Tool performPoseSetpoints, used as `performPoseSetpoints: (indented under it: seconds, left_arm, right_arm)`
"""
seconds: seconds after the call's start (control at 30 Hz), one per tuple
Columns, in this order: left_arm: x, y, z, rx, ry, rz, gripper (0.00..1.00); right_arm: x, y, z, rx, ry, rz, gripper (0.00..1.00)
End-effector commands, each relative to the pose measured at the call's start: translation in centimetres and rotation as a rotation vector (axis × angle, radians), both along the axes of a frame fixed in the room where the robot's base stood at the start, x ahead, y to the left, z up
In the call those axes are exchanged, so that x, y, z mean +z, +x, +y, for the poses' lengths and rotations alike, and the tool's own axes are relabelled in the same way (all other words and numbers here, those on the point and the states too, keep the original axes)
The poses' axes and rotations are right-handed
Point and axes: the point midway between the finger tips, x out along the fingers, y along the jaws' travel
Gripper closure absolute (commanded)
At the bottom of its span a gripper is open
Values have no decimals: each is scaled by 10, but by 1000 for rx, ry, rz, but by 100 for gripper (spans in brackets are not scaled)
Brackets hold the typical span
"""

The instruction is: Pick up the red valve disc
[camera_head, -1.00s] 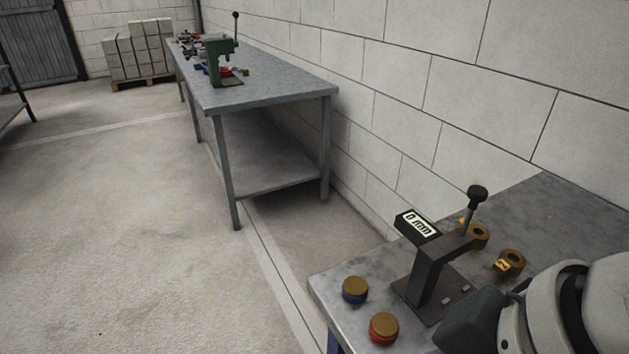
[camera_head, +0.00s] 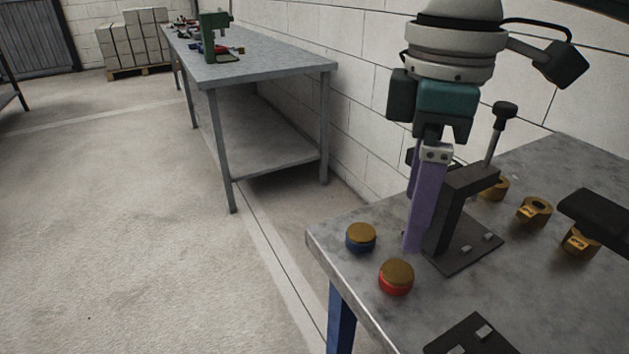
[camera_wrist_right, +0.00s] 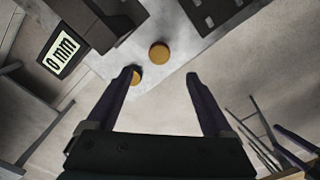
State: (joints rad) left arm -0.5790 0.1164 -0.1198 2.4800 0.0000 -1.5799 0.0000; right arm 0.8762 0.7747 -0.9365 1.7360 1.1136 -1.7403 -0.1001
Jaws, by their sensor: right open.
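The red valve disc (camera_head: 396,278) is a short round piece with a brass top and a red side. It lies on the near grey table, close to its left edge. A similar blue disc (camera_head: 361,238) lies just behind it. My right gripper (camera_head: 411,225) points down with purple fingers, behind and right of the red disc and apart from it. It is open and empty. In the right wrist view, the red disc (camera_wrist_right: 160,52) shows its brass top beyond the open fingers (camera_wrist_right: 160,76). The blue disc is partly hidden by the left finger.
A dark gauge stand (camera_head: 468,205) with a lever stands right beside my right gripper. Its display (camera_wrist_right: 62,50) reads 0 mm in the wrist view. Brass rings (camera_head: 534,211) lie to its right. Another dark plate (camera_head: 470,338) is at the front. The wall runs behind.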

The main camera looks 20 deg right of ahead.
Motion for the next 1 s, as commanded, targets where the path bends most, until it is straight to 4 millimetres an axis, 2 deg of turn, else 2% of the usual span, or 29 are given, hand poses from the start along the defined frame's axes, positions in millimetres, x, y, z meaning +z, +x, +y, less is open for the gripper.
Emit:
performPoseSetpoints:
  seconds: [0.2, 0.43, 0.67, 0.8, 1.0]
  left_arm:
    - [-8, 0, 0, 1, -1, 0, 0]
    - [-11, 0, 0, 0, -1, 1, 0]
    - [-19, 0, 0, -1, 0, 1, 0]
    - [-20, -1, 1, -2, 3, 2, 0]
    - [-19, -1, 2, -4, 7, 1, 0]
  right_arm:
    - [-32, 0, -1, -4, -1, 5, 14]
    - [-54, 1, -1, -2, -2, 3, 14]
    - [-90, 1, 0, -2, -2, 3, 14]
    - [-96, 2, 0, -1, -1, -1, 14]
    - [-96, 2, 0, -1, -1, -2, 17]
